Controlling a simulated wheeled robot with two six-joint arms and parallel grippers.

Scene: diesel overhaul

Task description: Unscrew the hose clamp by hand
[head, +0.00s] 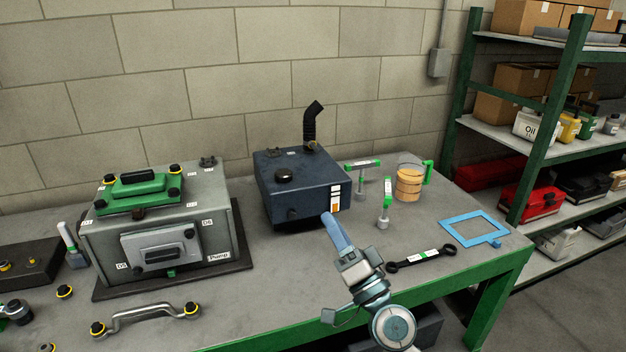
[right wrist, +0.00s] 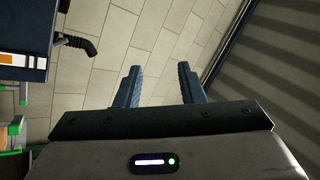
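A black ribbed hose (head: 311,124) with a bent top stands upright at the back right of a dark blue box (head: 290,190) on the bench. A small ring or clamp (head: 310,146) shows at the hose's foot; its screw is too small to make out. My right gripper (head: 335,226) is in front of the blue box, apart from the hose. In the right wrist view, its two fingers (right wrist: 160,88) stand apart with nothing between them. There the blue box (right wrist: 24,40) and the hose (right wrist: 76,43) show at the upper left. My left gripper is not in view.
A grey pump housing (head: 165,240) with a green cover (head: 140,188) stands at the left. Green-handled tools (head: 385,205), an orange container (head: 409,184), a black wrench (head: 422,258) and a blue frame (head: 474,229) lie right of the box. Shelves (head: 560,140) stand beyond the bench's right end.

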